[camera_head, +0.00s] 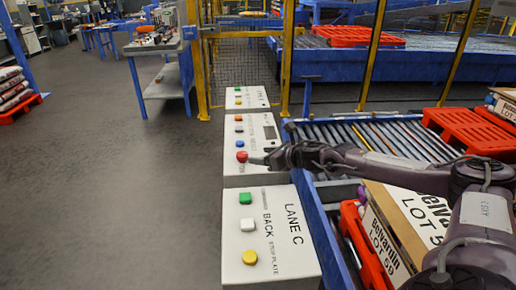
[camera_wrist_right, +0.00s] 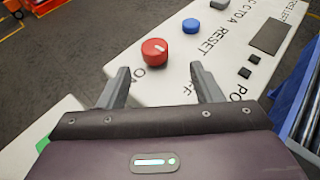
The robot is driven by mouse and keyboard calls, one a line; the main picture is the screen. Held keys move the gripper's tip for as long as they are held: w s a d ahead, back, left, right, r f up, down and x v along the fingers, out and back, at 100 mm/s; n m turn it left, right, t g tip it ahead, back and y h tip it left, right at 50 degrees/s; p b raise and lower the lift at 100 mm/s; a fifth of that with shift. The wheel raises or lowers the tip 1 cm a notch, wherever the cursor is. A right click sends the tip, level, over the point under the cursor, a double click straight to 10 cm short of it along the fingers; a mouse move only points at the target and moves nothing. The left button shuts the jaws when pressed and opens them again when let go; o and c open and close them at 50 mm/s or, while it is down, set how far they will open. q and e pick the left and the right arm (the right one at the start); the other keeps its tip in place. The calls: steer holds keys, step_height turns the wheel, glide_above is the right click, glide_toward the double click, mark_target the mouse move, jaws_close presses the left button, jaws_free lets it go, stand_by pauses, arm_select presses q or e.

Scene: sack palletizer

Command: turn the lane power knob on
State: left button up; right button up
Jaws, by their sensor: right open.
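The red round power knob (camera_wrist_right: 155,52) sits on a white control panel (camera_wrist_right: 140,92), with a pale pointer mark on its top. Black lettering "ON" and a partly hidden "OFF" are printed near it. In the head view the knob (camera_head: 242,156) is at the panel's lower left. My right gripper (camera_wrist_right: 160,74) is open and empty, its two fingers on either side of the line to the knob and short of it in the wrist picture. In the head view the right gripper (camera_head: 255,160) reaches in from the right, beside the knob. My left gripper is not in view.
A blue button (camera_wrist_right: 191,27) is beyond the knob. A LANE C panel (camera_head: 265,235) with green, white and yellow buttons is nearer; another panel (camera_head: 247,97) is farther. A roller conveyor (camera_head: 375,135) and a lettered sack or box (camera_head: 400,225) lie right. Floor on the left is clear.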

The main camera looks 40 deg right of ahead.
mark_target(245, 155)
steer(key=w, duration=0.1)
steer(key=w+a, duration=0.1)
steer(key=w+a+f+p, duration=0.1)
steer(key=w, duration=0.1)
steer(key=shift+a+f, duration=0.1)
steer(key=shift+a, duration=0.05)
steer(key=shift+w+f, duration=0.4)
steer(key=shift+w, duration=0.3)
steer(key=shift+w+f, duration=0.35)
steer(key=shift+w, duration=0.3)
steer(key=shift+c, duration=0.5)
steer(key=c, duration=0.9)
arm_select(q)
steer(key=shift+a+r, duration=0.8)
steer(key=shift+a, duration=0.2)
